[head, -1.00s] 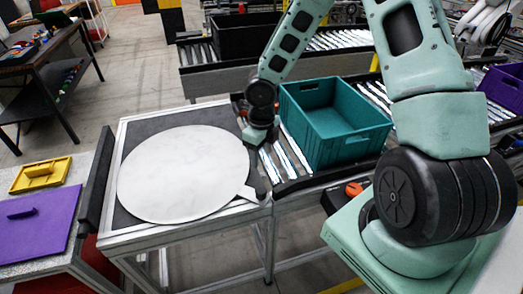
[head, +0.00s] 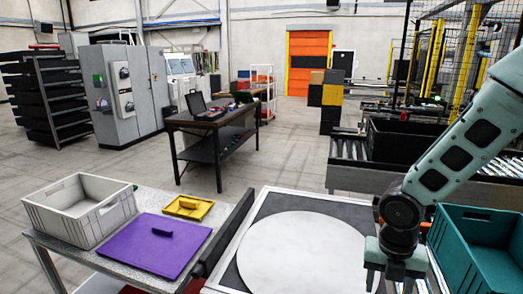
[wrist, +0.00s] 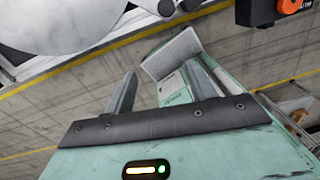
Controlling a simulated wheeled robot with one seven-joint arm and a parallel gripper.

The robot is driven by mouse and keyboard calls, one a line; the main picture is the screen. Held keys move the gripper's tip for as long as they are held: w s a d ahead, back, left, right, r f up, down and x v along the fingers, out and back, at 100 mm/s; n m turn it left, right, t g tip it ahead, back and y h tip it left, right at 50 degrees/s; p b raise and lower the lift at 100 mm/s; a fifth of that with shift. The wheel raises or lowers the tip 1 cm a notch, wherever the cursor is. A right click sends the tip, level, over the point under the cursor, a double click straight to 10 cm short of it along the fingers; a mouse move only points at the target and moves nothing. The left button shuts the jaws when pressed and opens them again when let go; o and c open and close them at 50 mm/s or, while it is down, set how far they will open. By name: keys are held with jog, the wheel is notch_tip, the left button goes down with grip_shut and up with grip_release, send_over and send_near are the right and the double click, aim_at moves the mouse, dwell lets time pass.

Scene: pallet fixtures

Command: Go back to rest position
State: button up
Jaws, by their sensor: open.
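My gripper (head: 385,280) shows at the lower right in the head view, pointing down beside the right edge of the round white disc (head: 300,252). In the wrist view my gripper (wrist: 160,88) has its two fingers spread wide apart, with nothing held between them. Beyond the fingers is a pale grey flat tab (wrist: 172,53) above the floor. Part of the white disc (wrist: 60,22) shows at the upper left of the wrist view.
A teal crate (head: 480,255) stands close to the right of my gripper. A dark workbench (head: 215,135) stands behind. Open floor lies between.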

jog(key=s+a+r+m+b, duration=0.1)
jog(key=s+a+m+b, duration=0.3)
jog(key=s+m, duration=0.5)
jog(key=s+a+m+y+b, duration=0.1)
jog(key=s+a+m+b, duration=0.3)
jog(key=s+a+m, duration=0.5)
jog(key=shift+s+r+m+y+b, duration=0.15)
jog(key=shift+r+m+y+b, duration=0.2)
jog(key=shift+m, duration=2.45)
